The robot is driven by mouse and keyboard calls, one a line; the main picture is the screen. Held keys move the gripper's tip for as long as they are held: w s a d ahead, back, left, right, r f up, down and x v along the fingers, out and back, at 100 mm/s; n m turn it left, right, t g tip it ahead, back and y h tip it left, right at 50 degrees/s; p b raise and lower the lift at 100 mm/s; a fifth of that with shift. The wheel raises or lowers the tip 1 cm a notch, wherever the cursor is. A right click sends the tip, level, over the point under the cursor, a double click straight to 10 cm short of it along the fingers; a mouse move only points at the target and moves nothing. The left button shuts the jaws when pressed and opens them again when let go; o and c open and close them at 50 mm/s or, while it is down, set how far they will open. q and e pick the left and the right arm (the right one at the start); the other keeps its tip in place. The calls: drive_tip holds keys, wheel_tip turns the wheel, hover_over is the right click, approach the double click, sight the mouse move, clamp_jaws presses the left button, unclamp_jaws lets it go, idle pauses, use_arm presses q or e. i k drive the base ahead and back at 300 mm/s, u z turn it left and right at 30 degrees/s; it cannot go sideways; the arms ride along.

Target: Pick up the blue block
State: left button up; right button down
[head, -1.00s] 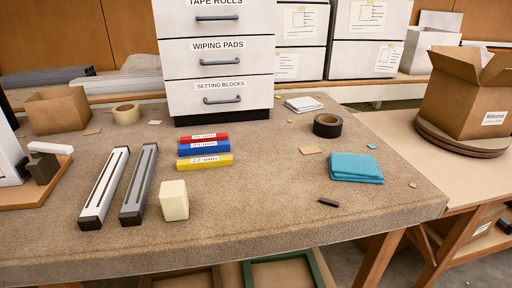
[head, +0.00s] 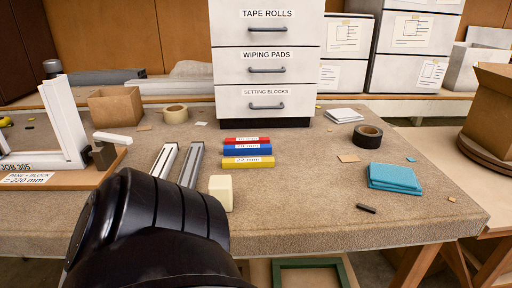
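The blue block (head: 232,151) lies on the carpet-topped bench, between a red block (head: 232,141) behind it and a yellow block (head: 233,163) in front. The three lie side by side in a close stack of rows, each with a white label; the yellow one reads 22 mm. The blue label is too small to read surely. Neither of my grippers shows in the head view. A black link of my arm fills the lower left foreground and hides the near ends of two long bars.
A drawer cabinet (head: 267,77) stands behind the blocks, drawers shut. A cream block (head: 221,192) stands just in front left of them. Two bars (head: 189,166) lie left. A blue cloth (head: 394,178) and black tape roll (head: 367,135) lie right. The bench between is mostly clear.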

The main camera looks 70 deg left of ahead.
sight(247, 149)
drive_tip(key=k, duration=0.35)
drive_tip(key=u, duration=1.15)
